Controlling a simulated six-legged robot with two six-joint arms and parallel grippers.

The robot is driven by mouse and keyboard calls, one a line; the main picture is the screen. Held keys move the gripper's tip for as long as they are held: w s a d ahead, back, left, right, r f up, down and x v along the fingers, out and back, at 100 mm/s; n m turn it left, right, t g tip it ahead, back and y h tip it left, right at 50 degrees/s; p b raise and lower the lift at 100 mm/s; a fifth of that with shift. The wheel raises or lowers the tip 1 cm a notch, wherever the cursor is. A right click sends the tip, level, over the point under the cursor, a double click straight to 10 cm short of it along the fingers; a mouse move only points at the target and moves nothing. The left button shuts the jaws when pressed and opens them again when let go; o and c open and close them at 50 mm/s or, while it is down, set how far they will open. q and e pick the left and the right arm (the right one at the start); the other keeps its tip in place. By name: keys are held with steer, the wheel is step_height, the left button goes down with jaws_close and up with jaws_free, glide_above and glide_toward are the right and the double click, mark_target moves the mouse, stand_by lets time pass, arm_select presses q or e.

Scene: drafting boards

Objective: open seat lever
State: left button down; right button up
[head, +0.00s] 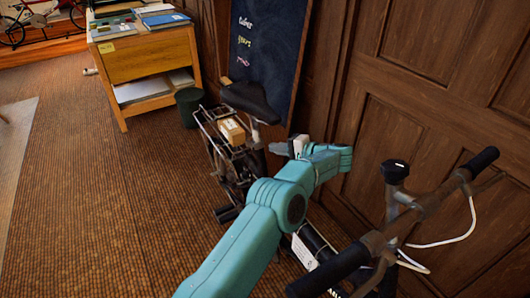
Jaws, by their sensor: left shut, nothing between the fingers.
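A bicycle stands along the wooden wall in the head view. Its black seat (247,98) is at the upper middle, on a short pale seat post (255,132). The seat lever is too small for me to make out; it cannot be told apart near the post. My left gripper (284,149) is at the end of the teal arm, to the right of the seat post and lower than the seat. It is shut and empty, pointing left toward the post. Whether it touches the bicycle is unclear. My arm hides part of the frame. My right gripper is not in view.
The handlebar (415,215) with loose white cables is at the lower right. A dark green bin (189,106) and a wooden desk (150,62) stand beyond. The brown carpet (120,210) at left is clear.

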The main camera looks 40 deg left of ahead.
mark_target(251, 147)
arm_select(q)
steer(key=shift+s+a+f, duration=0.15)
steer(key=shift+s+a, duration=0.5)
steer(key=shift+s, duration=0.15)
steer(key=shift+s+a+f, duration=0.1)
steer(key=shift+s+a, duration=0.5)
steer(key=shift+s, duration=0.2)
